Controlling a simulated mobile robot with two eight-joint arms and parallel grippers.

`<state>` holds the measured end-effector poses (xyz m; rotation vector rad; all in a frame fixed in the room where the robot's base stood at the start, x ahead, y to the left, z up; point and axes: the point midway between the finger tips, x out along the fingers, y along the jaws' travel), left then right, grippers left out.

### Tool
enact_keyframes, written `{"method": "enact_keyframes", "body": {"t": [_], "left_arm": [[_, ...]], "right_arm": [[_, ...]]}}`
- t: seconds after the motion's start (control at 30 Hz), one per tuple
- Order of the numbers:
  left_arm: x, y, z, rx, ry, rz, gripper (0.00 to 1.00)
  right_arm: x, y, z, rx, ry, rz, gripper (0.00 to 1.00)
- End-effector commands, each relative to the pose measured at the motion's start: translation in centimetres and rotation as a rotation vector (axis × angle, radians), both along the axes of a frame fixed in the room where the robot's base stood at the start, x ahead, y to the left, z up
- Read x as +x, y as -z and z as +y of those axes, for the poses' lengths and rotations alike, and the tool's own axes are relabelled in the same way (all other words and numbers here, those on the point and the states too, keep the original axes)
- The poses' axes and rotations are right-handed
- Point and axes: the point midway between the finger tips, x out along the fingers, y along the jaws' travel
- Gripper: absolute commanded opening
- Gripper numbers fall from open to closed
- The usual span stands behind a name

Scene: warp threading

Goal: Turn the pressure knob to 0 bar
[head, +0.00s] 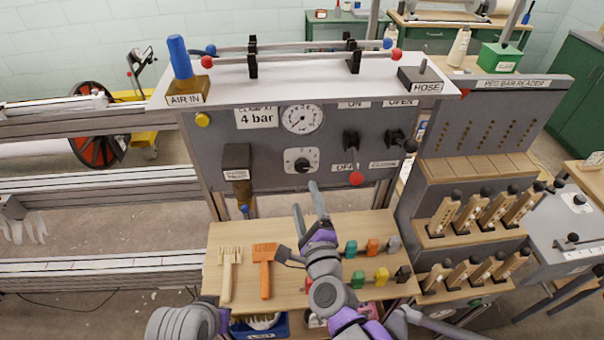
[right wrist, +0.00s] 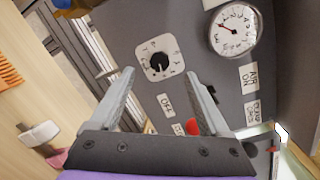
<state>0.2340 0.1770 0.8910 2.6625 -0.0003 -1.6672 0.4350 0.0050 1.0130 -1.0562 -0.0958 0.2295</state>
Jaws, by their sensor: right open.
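The pressure knob (head: 302,165) is a small black knob on a white scale plate on the grey panel, below the round gauge (head: 303,118). In the right wrist view the knob (right wrist: 158,65) lies ahead between my open fingers, with the gauge (right wrist: 233,30) up and to the right, its red needle visible. The scale figures are too small to read surely. My right gripper (head: 308,205) is open and empty, below and in front of the knob, apart from it. In the right wrist view the gripper (right wrist: 159,77) spans the knob plate. My left gripper is not visible.
A "4 bar" card (head: 257,118) hangs left of the gauge. Two black levers (head: 351,141) and a red ball (head: 356,179) are right of the knob. A black block (head: 237,160) sticks out at left. A wooden shelf (head: 225,240) with brushes and coloured pieces lies below.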

Motion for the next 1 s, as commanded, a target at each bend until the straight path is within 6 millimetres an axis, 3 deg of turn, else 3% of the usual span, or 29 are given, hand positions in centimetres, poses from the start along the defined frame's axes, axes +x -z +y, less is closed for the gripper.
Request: {"method": "enact_keyframes", "body": {"t": [0.1, 0.2, 0.37, 0.73, 1.0], "left_arm": [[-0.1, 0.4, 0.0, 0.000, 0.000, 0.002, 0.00], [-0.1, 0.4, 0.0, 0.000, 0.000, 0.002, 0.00], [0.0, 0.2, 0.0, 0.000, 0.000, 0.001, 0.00], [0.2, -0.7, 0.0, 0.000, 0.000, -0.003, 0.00], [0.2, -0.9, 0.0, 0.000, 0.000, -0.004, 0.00]], "right_arm": [[0.4, 0.9, 0.2, 0.199, 0.077, 0.013, 0.80], [0.7, 1.2, 0.0, 0.270, 0.107, 0.019, 0.80], [2.5, 1.1, 0.1, 0.280, 0.115, 0.019, 0.80], [9.2, 1.0, 0.9, 0.277, 0.113, 0.018, 0.80], [11.2, 1.1, 1.2, 0.275, 0.112, 0.017, 0.80]]}}
